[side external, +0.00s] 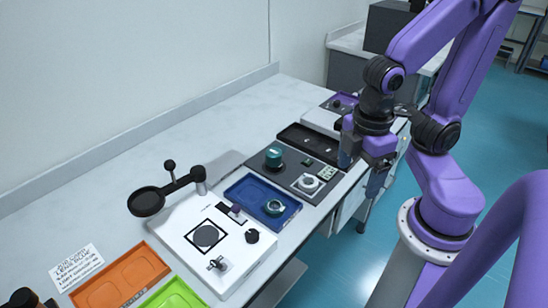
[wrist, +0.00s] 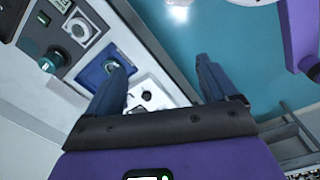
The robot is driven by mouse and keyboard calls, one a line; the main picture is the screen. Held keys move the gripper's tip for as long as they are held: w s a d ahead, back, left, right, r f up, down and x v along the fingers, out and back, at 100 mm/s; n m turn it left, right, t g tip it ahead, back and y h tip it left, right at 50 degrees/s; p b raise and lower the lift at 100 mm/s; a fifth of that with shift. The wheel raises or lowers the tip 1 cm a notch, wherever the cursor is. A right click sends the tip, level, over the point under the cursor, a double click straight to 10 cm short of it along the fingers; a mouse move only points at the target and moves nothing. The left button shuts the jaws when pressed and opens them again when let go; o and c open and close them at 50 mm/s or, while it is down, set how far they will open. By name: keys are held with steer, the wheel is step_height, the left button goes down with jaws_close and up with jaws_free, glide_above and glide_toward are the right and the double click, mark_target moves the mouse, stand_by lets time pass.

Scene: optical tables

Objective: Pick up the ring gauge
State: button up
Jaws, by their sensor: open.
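Two ring-shaped items could be the ring gauge, and I cannot tell for sure which it is. One round metallic ring (side external: 274,207) lies in the blue tray (side external: 238,190); it also shows in the wrist view (wrist: 111,66), partly behind a finger. Another pale ring (side external: 308,182) lies on a light square on the dark plate (side external: 327,190), and shows in the wrist view (wrist: 78,29). My gripper (side external: 360,172) is open and empty, above and beyond the table's front edge, to the right of both rings. Its two blue fingers stand wide apart in the wrist view (wrist: 160,63).
A green-topped cylinder (side external: 273,157) stands on the dark plate. A white box (side external: 230,262) with a black disc and knob is left of the blue tray. A magnifier on an arm (side external: 147,201) rises behind it. Orange (side external: 122,281) and green trays lie front left. The table's back is clear.

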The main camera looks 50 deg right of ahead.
steer(key=w+d+f+n+t+h, duration=0.1)
steer(key=w+f+n+t+h, duration=0.2)
steer(key=w, duration=0.5)
steer(key=w+d+f+n+h, duration=0.1)
steer(key=w+f+n+h, duration=0.1)
steer(key=w+f+h, duration=0.35)
steer(key=n+t+h, duration=0.3)
steer(key=n+t, duration=0.1)
steer(key=n, duration=0.3)
glide_toward(274, 151)
steer(key=shift+y, duration=0.25)
steer(key=x, duration=0.6)
steer(key=shift+s+d, duration=0.15)
steer(key=shift+d, duration=0.25)
steer(key=shift+w+a+x, duration=0.1)
steer(key=shift+x, duration=1.25)
steer(key=shift+w+a+x, duration=0.1)
steer(key=shift+x, duration=1.25)
steer(key=shift+f, duration=0.15)
steer(key=c, duration=1.2)
